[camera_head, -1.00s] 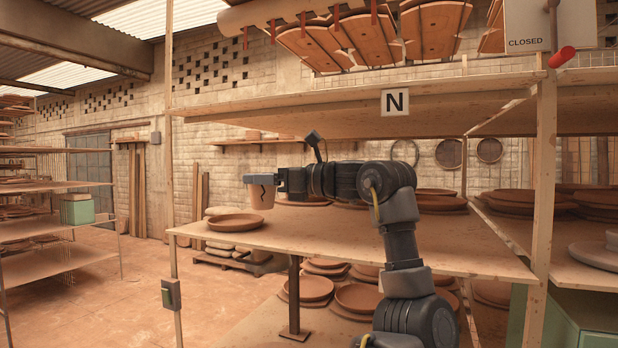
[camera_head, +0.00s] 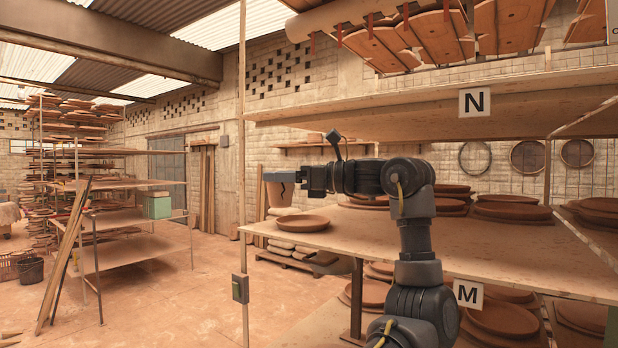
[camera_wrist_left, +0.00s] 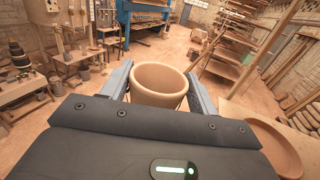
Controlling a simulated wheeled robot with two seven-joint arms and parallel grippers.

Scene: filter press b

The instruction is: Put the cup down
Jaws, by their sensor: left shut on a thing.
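The cup (camera_head: 276,196) is a plain terracotta-coloured, open-topped vessel, held upright. My left gripper (camera_head: 283,178) is shut on it, one grey finger across its upper part. In the left wrist view the cup (camera_wrist_left: 160,82) sits between both fingers, its mouth empty. The cup is at the left end of the wooden shelf board (camera_head: 420,238), left of a shallow terracotta dish (camera_head: 302,223). The wrist view shows floor behind the cup, and the board (camera_wrist_left: 232,116) and dish (camera_wrist_left: 275,145) to its right. My right gripper is not in view.
An upper board with an N sign (camera_head: 475,102) hangs over the shelf. A shelf post (camera_head: 242,130) stands left of the cup. Stacked dishes (camera_head: 512,211) sit farther right. Open floor (camera_head: 180,290) lies left, before a rack with a green box (camera_head: 157,205).

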